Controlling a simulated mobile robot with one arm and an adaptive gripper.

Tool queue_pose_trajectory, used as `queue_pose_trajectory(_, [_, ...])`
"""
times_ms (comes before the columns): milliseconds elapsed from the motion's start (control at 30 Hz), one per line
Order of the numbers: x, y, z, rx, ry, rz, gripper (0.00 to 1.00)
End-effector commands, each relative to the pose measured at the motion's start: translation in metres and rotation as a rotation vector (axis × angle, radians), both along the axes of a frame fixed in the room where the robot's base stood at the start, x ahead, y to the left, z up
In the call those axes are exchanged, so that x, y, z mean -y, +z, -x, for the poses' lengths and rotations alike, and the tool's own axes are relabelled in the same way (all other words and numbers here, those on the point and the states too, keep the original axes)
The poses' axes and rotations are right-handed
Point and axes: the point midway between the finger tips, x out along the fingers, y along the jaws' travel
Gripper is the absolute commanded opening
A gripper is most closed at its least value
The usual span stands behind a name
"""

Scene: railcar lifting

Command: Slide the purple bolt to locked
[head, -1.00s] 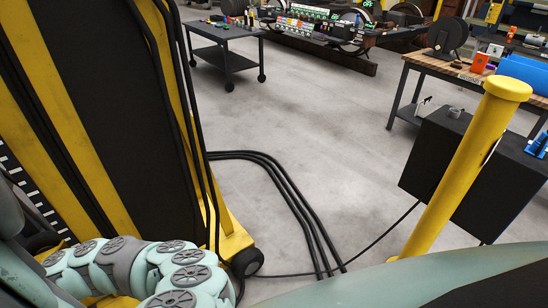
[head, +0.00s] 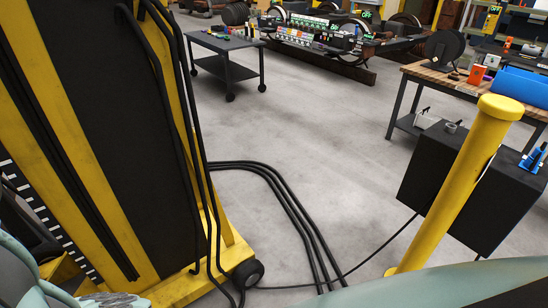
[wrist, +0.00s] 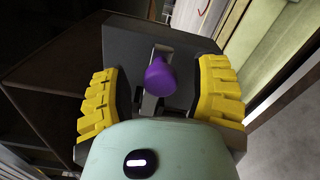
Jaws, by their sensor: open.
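The purple bolt (wrist: 160,77) shows in the wrist view as a rounded purple knob on a small metal stem. It stands out from a dark grey block (wrist: 150,42). My gripper (wrist: 160,95) is open, with one yellow ridged finger on each side of the knob. Neither finger seems to touch the knob. The knob sits between the fingers, a little above the middle of the picture. The bolt's track is mostly hidden behind the knob and my gripper. The head view does not show the bolt or my gripper.
In the head view, a yellow and black lift column (head: 95,120) stands at the left. A yellow post (head: 455,190) stands before a black box (head: 480,185) at the right. Black cables (head: 290,205) cross the floor. A dark cart (head: 225,62) stands farther back. The middle floor is clear.

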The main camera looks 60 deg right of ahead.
Motion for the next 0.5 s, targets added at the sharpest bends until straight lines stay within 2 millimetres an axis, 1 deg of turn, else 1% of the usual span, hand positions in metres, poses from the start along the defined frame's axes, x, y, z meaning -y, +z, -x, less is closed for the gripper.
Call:
queue_pose_trajectory(33, [-0.007,0.003,-0.002,-0.001,0.002,-0.003,0.61])
queue_pose_trajectory(200, [-0.019,0.002,-0.008,0.001,-0.001,0.0,0.61])
queue_pose_trajectory(367, [-0.026,0.0,-0.009,-0.001,0.0,-0.001,0.61])
queue_pose_trajectory(500, [-0.027,0.0,-0.009,0.0,0.002,-0.002,0.61])
